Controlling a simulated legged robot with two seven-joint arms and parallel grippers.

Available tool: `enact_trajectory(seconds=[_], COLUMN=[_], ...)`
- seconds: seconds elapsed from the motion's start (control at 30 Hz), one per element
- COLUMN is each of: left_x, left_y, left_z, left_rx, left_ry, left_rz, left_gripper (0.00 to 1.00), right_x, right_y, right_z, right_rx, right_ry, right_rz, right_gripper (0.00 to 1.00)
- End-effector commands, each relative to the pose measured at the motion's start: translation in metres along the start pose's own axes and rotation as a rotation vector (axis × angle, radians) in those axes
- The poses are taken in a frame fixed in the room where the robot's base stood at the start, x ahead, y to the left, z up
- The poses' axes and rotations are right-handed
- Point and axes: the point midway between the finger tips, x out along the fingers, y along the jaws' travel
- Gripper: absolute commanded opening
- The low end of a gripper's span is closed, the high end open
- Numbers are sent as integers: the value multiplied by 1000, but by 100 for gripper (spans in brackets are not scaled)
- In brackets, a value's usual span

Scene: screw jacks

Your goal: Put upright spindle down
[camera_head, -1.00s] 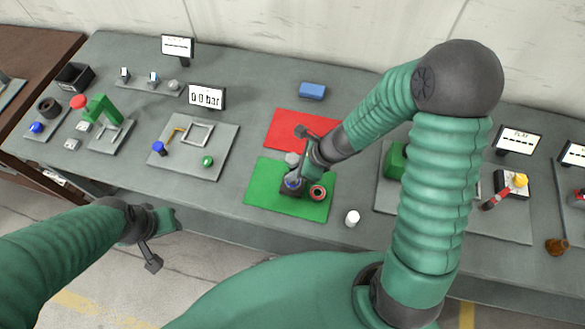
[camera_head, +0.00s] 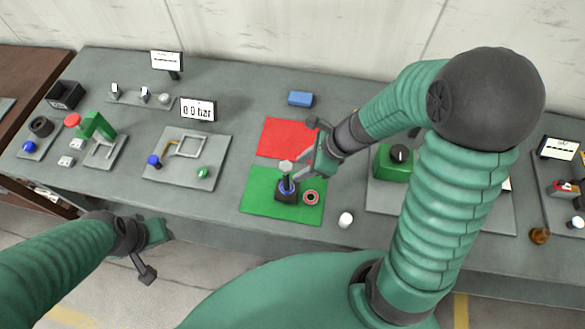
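A red ring (camera_head: 311,198) lies on the green mat. A white cylinder (camera_head: 346,219) stands right of the green mat.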

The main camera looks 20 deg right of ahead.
Motion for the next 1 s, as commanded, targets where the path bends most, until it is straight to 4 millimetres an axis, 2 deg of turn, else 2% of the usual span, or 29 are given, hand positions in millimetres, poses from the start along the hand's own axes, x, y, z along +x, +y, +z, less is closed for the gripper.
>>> enact_trajectory(seconds=[0.1,0.17,0.27,0.3,0.4,0.5,0.53,0.63,0.83,0.93,1.0], left_x=[-3,-3,-3,-2,-2,-2,-2,-2,0,22,45], left_y=[0,0,0,0,0,0,0,0,0,0,0], left_z=[-1,-1,0,0,0,0,0,0,0,5,11], left_rx=[0,0,0,0,0,0,0,0,0,0,0], left_ry=[0,0,0,0,0,0,0,0,0,0,0], left_rz=[0,0,0,0,0,0,0,0,0,0,0], left_gripper=[39,39,39,39,39,39,39,39,39,39,39], right_x=[-12,-14,-18,-21,-31,-38,-39,-40,-37,-18,3], right_y=[2,10,32,39,45,44,43,42,41,41,42], right_z=[-1,-3,-14,-18,-24,-22,-21,-20,-22,-33,-45], right_rx=[-30,-168,-689,-955,-1580,-2003,-2079,-2176,-2170,-2168,-2167], right_ry=[8,46,171,227,341,408,419,433,432,432,432], right_rz=[5,21,85,119,213,284,299,321,321,321,321], right_gripper=[39,39,39,39,39,39,39,39,39,39,39])
